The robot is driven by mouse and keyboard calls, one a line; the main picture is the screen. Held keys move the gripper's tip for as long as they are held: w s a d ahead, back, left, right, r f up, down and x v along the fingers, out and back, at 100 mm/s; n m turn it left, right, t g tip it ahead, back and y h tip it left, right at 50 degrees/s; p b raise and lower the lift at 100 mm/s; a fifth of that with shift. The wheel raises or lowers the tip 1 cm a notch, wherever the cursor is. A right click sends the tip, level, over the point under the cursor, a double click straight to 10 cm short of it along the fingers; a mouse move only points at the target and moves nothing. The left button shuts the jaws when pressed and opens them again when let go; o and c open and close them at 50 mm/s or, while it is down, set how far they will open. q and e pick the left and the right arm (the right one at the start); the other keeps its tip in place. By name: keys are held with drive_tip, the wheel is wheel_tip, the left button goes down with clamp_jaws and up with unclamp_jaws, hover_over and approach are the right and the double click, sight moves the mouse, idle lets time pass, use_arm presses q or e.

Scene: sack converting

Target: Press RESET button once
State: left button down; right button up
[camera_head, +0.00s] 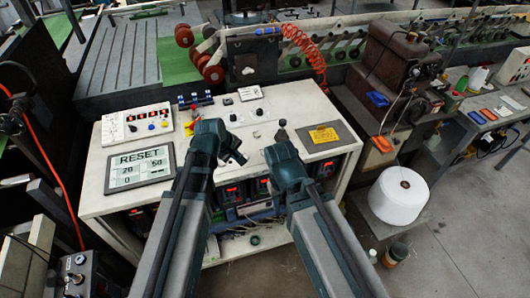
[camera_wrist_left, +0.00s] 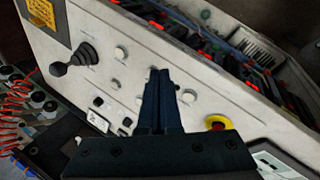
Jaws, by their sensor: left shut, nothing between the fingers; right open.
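The white control console (camera_head: 100,200) carries a tilted display (camera_head: 140,168) reading "RESET", "20", "50" and "0". Several small round buttons are on the console top; I cannot read which is labelled RESET. In the left wrist view, pale round buttons (camera_wrist_left: 188,97) lie around my left gripper (camera_wrist_left: 160,73), which is shut and empty, pointing at the panel. Contact cannot be told. In the head view my left gripper (camera_head: 236,156) is over the middle of the console. My right gripper (camera_head: 283,153) is open and empty, near the console's front, close to the joystick.
A black joystick (camera_wrist_left: 84,55) and a red-and-yellow emergency stop (camera_wrist_left: 219,122) stand up from the panel. A yellow label (camera_head: 323,135) is on the right. A white spool (camera_head: 399,195) stands right of the console.

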sight(265, 153)
use_arm(q)
drive_tip(key=w+d+r+n+t+h, duration=0.2)
drive_tip(key=w+d+r+n+t, duration=0.1)
drive_tip(key=w+d+n, duration=0.4)
drive_tip(key=w+r+n, duration=0.1)
drive_tip(key=w+n, duration=0.1)
drive_tip(key=n, duration=0.1)
drive_tip(key=shift+d+r+h, duration=0.3)
drive_tip(key=shift+d, duration=0.05)
drive_tip(key=shift+f, duration=0.1)
wheel_tip(265, 153, down, 9)
drive_tip(key=b, duration=0.9)
idle(1.3)
drive_tip(key=shift+f+b, duration=0.25)
drive_tip(key=shift+b, duration=0.1)
